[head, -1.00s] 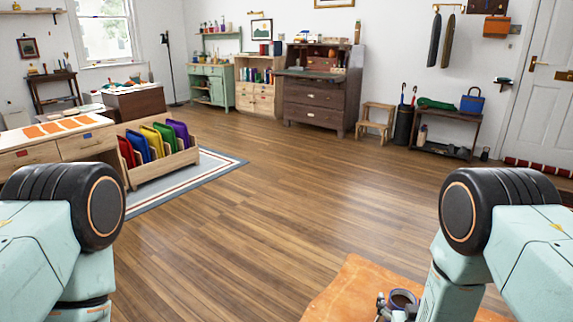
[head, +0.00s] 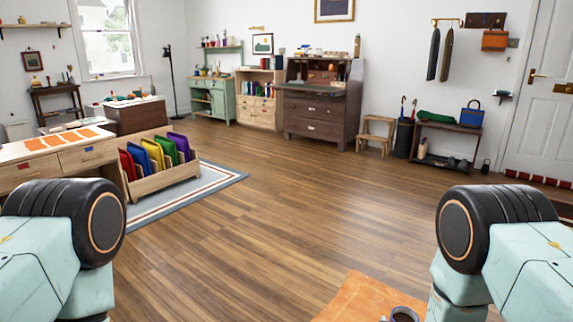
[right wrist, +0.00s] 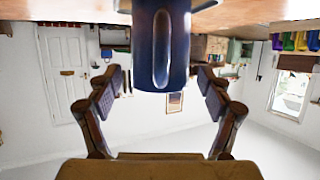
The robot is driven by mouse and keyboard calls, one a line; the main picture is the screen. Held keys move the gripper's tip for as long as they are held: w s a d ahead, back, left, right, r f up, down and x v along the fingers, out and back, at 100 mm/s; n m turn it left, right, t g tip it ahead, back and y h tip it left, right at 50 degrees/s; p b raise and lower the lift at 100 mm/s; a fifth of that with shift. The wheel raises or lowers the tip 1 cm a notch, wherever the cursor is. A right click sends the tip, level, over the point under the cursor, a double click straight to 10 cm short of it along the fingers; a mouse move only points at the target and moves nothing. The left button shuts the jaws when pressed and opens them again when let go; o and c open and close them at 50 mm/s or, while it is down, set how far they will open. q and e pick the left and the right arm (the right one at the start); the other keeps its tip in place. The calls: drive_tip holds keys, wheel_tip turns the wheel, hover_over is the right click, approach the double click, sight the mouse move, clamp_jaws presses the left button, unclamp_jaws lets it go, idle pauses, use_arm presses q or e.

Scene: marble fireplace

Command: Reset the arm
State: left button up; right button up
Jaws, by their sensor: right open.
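My right gripper (right wrist: 160,84) shows in the right wrist view, where the room appears upside down. Its two fingers are spread wide and touch nothing that I can see. A dark blue mug (right wrist: 178,60) shows between and above the fingers in that picture, its handle facing the camera. The mug is on an orange-brown surface (right wrist: 70,10). In the head view only the mug's rim (head: 403,311) shows at the bottom edge, on the orange surface (head: 358,298). Both my arms show at the lower sides of the head view. My left gripper is out of view.
A desk (head: 75,158) and a crate of coloured folders (head: 165,185) stand at left. A dark chest of drawers (head: 320,115), a stool (head: 375,135) and a bench (head: 448,128) line the back. The wooden floor (head: 270,220) in the middle is clear.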

drive_tip(key=p+v, duration=0.4)
drive_tip(key=v, duration=0.7)
drive_tip(key=b+x, duration=0.5)
drive_tip(key=x, duration=0.7)
drive_tip(key=shift+w+d+f+b, duration=0.1)
drive_tip(key=shift+w+f+b, duration=0.05)
drive_tip(key=shift+w+b, duration=0.2)
wheel_tip(320, 180, up, 11)
drive_tip(key=p, duration=0.5)
drive_tip(key=s+a+r+n+g+y+p, duration=0.1)
drive_tip(key=s+a+r+n+g+y, duration=0.1)
drive_tip(key=s+a+r+n+y, duration=0.2)
drive_tip(key=s+a+r+n+g+y, duration=0.3)
drive_tip(key=s+a+r+n+y, duration=0.2)
drive_tip(key=s+r+n+y, duration=0.2)
drive_tip(key=shift+s+a+r+n+y+p, duration=0.35)
drive_tip(key=shift+s+n+y, duration=0.85)
drive_tip(key=shift+s+y, duration=0.45)
drive_tip(key=shift+s+h, duration=0.15)
drive_tip(key=shift+h, duration=0.1)
drive_tip(key=shift+s, duration=0.1)
